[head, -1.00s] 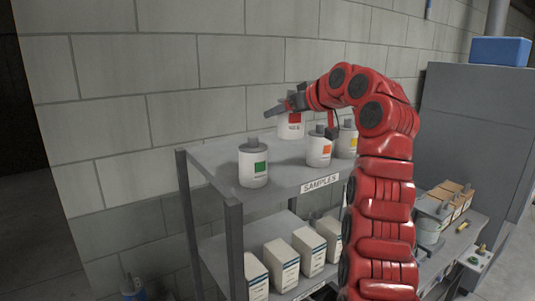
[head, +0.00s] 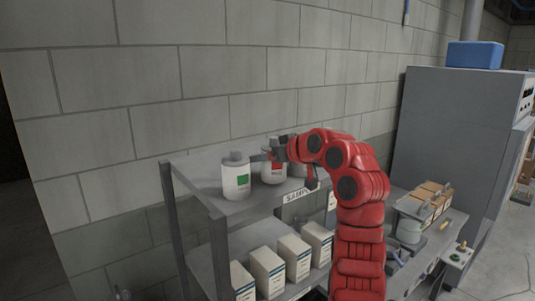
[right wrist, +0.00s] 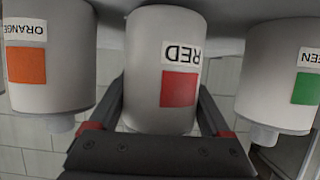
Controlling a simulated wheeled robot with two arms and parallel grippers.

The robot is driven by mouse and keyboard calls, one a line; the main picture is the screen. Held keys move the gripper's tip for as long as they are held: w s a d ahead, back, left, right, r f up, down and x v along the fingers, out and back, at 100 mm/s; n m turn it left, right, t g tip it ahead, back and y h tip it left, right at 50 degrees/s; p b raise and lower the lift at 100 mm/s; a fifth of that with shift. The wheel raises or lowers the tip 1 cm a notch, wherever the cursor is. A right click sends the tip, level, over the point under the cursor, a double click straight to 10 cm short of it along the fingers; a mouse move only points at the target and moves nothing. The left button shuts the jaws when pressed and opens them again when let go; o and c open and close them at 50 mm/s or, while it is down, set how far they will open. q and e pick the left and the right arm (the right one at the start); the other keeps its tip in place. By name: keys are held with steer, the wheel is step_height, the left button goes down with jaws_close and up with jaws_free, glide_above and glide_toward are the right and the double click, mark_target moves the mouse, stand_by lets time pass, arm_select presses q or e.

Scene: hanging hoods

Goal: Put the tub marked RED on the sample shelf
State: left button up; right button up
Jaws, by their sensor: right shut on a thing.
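The tub marked RED (head: 272,174) is a white tub with a red square and a grey cap. It is upright at the top board of the SAMPLES shelf (head: 255,207), between the green-marked tub and another tub. My right gripper (head: 271,155) is shut around its upper part. In the right wrist view, which is upside down, the RED tub (right wrist: 160,60) sits between the two fingers of my right gripper (right wrist: 160,95). Its base is at or very close to the board; I cannot tell if it touches. My left gripper is not in view.
The green-marked tub (head: 235,177) stands to the left, and it shows at right in the wrist view (right wrist: 283,75). The ORANGE tub (right wrist: 50,60) stands on the other side. Gaps beside the RED tub are narrow. White boxes (head: 267,270) line the lower board.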

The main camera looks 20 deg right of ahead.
steer(key=shift+w+f, duration=0.1)
steer(key=shift+f, duration=0.25)
steer(key=shift+f, duration=0.1)
steer(key=o, duration=0.9)
steer(key=shift+c, duration=0.2)
